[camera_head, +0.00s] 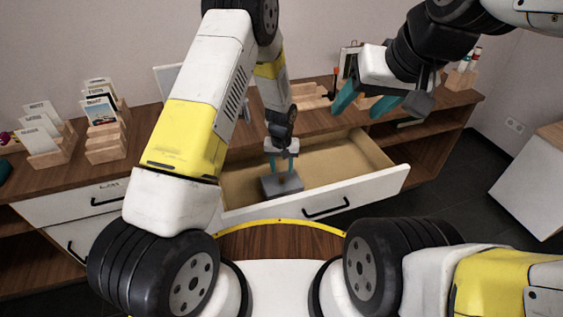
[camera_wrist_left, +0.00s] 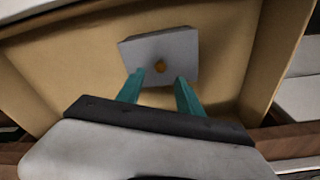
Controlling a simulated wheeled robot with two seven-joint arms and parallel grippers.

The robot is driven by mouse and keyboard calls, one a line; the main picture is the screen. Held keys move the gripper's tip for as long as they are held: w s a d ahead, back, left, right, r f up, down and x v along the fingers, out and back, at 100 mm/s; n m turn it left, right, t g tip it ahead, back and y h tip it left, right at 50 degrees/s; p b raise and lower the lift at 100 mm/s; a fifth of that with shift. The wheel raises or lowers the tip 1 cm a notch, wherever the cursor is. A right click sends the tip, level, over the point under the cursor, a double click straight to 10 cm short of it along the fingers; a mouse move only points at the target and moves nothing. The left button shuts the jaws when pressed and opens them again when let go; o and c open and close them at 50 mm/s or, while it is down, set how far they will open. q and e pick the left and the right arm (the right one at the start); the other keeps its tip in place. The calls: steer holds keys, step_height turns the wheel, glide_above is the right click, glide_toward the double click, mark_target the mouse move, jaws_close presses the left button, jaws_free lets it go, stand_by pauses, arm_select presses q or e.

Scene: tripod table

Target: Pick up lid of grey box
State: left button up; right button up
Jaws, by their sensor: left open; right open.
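The grey box (camera_head: 291,185) sits in the open drawer (camera_head: 342,165), near its front. Its grey lid (camera_wrist_left: 178,48) has a small orange-brown knob (camera_wrist_left: 160,66) near the middle and appears to be on the box. My left gripper (camera_head: 283,168) reaches down into the drawer just above the box. In the left wrist view its teal fingers (camera_wrist_left: 157,82) are open, one on each side of the knob's line and short of it; they hold nothing. My right gripper (camera_head: 365,104) is open and empty, raised over the right part of the counter.
Drawer walls surround the box closely at the front, with free floor to its right. Wooden card holders (camera_head: 104,142) stand on the counter at the left. A wooden rack (camera_head: 312,96) and a pen holder (camera_head: 461,78) stand farther right. A white cabinet (camera_head: 530,185) is at far right.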

mark_target(282, 178)
arm_select(q)
step_height(282, 178, down, 4)
steer(key=shift+w+f, duration=0.1)
steer(key=shift+f, duration=0.35)
jaws_close()
